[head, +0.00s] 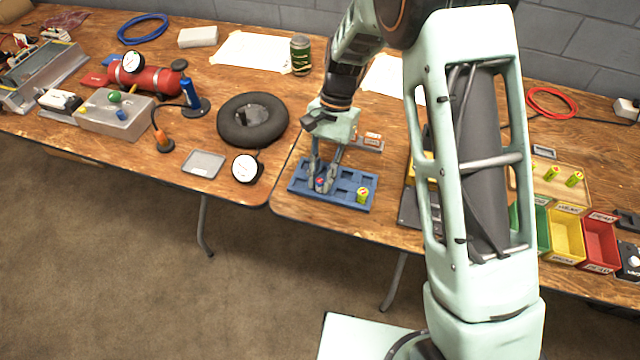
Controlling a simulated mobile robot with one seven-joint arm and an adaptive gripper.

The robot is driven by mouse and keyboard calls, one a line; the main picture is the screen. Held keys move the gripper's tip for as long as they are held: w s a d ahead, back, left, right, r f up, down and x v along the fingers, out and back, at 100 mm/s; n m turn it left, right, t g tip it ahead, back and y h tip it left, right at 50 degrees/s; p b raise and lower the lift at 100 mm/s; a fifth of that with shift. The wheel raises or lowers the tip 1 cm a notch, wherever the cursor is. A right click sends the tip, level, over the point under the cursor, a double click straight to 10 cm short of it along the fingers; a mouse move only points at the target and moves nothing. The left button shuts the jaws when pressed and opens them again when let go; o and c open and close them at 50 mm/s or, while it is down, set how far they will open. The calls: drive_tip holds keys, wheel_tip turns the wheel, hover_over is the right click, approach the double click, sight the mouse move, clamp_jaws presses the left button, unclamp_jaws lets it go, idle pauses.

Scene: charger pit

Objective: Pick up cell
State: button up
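My gripper (322,182) points down over the blue tray (345,207) near the table's front edge. Its two fingertips are on either side of a small cell with a reddish top (320,184) in the tray's left part. I cannot tell whether the fingers touch it. A yellow-green cell (362,195) stands in the tray's front right pocket, apart from the gripper. Two more yellow-green cells, one (551,173) and another (574,178), are on a tan tray (540,188) at the right.
A black ring cushion (282,122) and a round gauge (247,168) lie left of the blue tray. Green, yellow (567,236) and red (601,243) bins stand at the right. My arm hides part of the table right of the tray. A can (300,54) stands behind.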

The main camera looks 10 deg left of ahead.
clamp_jaws()
